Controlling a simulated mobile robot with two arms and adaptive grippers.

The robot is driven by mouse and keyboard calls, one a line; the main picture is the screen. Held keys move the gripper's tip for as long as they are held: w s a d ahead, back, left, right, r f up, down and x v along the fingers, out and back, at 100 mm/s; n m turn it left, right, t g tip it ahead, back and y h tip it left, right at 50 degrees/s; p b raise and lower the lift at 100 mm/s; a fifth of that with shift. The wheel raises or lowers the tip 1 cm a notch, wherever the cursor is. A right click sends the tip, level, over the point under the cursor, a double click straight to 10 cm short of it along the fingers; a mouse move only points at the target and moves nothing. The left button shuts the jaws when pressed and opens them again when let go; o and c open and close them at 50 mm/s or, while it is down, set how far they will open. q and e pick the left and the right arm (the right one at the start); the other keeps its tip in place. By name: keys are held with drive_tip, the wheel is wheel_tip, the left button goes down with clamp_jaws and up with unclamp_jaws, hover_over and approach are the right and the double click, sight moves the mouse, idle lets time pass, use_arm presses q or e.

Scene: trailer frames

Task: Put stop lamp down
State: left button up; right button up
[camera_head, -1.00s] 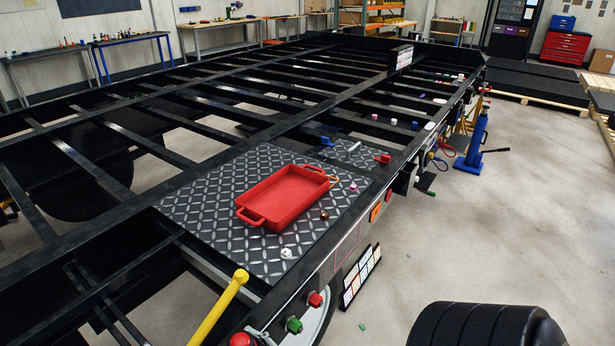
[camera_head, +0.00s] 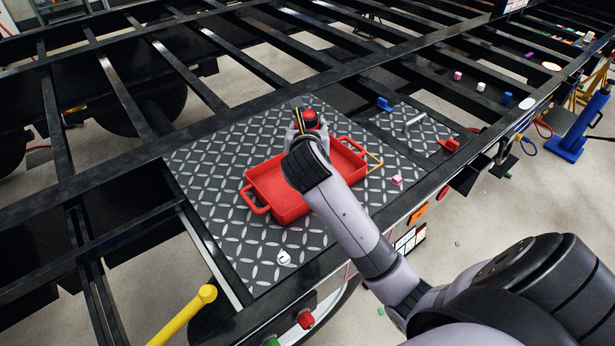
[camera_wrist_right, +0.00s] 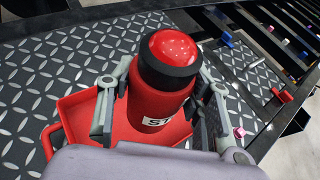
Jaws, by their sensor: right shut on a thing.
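The stop lamp (camera_wrist_right: 157,98) is a red cylinder with a black collar, a red dome and a partly hidden white label. My right gripper (camera_wrist_right: 160,92) is shut around its body, with one finger on each side. In the head view the lamp (camera_head: 311,117) is at the far side of the red tray (camera_head: 256,192), held by my right gripper (camera_head: 304,132). The red tray also shows below the lamp in the wrist view (camera_wrist_right: 78,112). Whether the lamp's base touches anything is hidden. My left gripper is not in view.
The tray sits on a diamond-plate panel (camera_head: 208,160) on the black trailer frame. A white piece (camera_head: 284,257) and a pink piece (camera_head: 397,180) lie near it. A blue piece (camera_head: 384,104) and a red piece (camera_head: 449,144) lie farther right. The plate left of the tray is clear.

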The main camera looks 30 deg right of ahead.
drive_tip(key=w+d+r+m+g+h, duration=0.1)
drive_tip(key=w+d+r, duration=0.1)
drive_tip(key=w+r, duration=0.3)
drive_tip(key=f, duration=1.8)
drive_tip(key=shift+s+d+f, duration=0.3)
drive_tip(key=shift+s+f, duration=0.05)
drive_tip(key=shift+s, duration=0.05)
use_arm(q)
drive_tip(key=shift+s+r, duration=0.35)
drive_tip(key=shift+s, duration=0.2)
use_arm(e)
drive_tip(key=o, duration=1.2)
drive_tip(key=shift+f, duration=0.1)
drive_tip(key=shift+o, duration=0.2)
